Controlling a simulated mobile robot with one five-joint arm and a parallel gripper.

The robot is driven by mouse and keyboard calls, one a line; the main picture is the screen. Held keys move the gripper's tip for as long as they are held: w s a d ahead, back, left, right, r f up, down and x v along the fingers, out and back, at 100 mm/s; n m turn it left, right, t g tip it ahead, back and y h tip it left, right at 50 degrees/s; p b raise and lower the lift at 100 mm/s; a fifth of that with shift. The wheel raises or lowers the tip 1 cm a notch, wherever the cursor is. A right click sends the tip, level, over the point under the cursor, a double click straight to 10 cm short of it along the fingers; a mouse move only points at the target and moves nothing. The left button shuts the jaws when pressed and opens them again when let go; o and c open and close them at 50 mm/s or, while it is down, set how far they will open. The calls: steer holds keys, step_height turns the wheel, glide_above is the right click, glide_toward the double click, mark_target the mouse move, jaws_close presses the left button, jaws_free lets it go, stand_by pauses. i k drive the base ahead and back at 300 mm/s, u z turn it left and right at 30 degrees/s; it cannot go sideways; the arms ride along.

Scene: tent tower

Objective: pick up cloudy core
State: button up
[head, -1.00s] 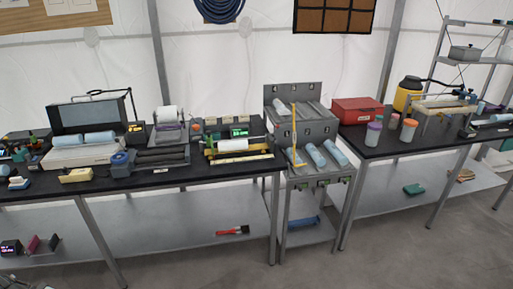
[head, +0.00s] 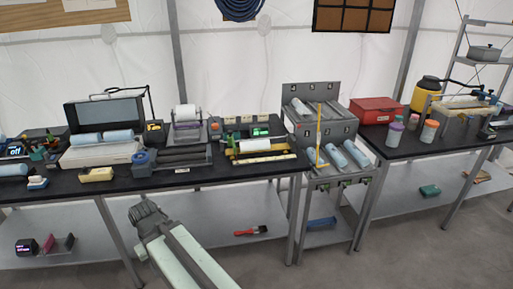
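Several pale cylinders could be the cloudy core; I cannot tell which one is cloudy. A white cylinder (head: 262,145) lies in a yellow-edged holder on the left bench. My arm shows at the bottom, in front of the left bench; no gripper fingers are visible.
The left black bench (head: 200,178) is crowded with devices. The grey rack (head: 322,132) stands between it and the right bench (head: 395,150), which holds a red box (head: 376,110) and several jars. A yellow upright rod (head: 319,135) stands at the rack. The grey floor in front is clear.

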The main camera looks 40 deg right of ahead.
mark_target(261, 145)
steer(key=z, duration=0.1)
steer(key=i, duration=1)
steer(key=u, duration=0.1)
